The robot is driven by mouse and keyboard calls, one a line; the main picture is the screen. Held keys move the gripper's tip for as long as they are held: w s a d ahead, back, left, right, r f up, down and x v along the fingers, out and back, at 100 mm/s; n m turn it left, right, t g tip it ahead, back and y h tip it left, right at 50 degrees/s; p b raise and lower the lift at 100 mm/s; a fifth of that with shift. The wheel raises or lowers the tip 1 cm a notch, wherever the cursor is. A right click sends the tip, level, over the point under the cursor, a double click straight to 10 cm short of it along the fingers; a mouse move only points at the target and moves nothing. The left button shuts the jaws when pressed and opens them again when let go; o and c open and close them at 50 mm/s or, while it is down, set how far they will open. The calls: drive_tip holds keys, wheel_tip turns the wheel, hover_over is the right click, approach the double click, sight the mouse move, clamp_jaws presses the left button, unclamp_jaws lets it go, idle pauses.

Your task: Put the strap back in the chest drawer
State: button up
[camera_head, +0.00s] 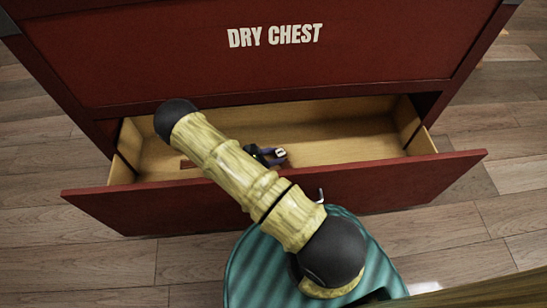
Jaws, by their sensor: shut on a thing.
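The red chest (275,52), marked DRY CHEST, stands with its bottom drawer (340,150) pulled open. My wooden arm reaches over the drawer front and hides part of the drawer's left half. Just right of the arm, low in the drawer, shows a small dark end that appears to be my gripper (267,155), with a small pale bit at its tip. It is shut on what I take to be the strap, mostly hidden. A small reddish-brown piece (187,164) shows left of the arm inside the drawer; I cannot tell whether it is part of the strap.
The drawer's red front panel (420,180) stands out from the chest, and my arm crosses above it. The right part of the drawer floor is bare. Plank floor (120,262) lies clear on both sides of the chest.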

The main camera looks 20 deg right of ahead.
drive_tip(key=o, duration=1.1)
drive_tip(key=shift+c, duration=0.2)
drive_tip(key=shift+a+r, duration=0.1)
drive_tip(key=shift+r, duration=0.1)
drive_tip(key=p+v, duration=0.5)
drive_tip(key=v, duration=0.5)
drive_tip(key=shift+a+r+p, duration=0.25)
drive_tip(key=shift+a+p, duration=0.1)
drive_tip(key=shift+p, duration=0.05)
drive_tip(key=shift+s+a, duration=0.1)
drive_tip(key=shift+a, duration=0.35)
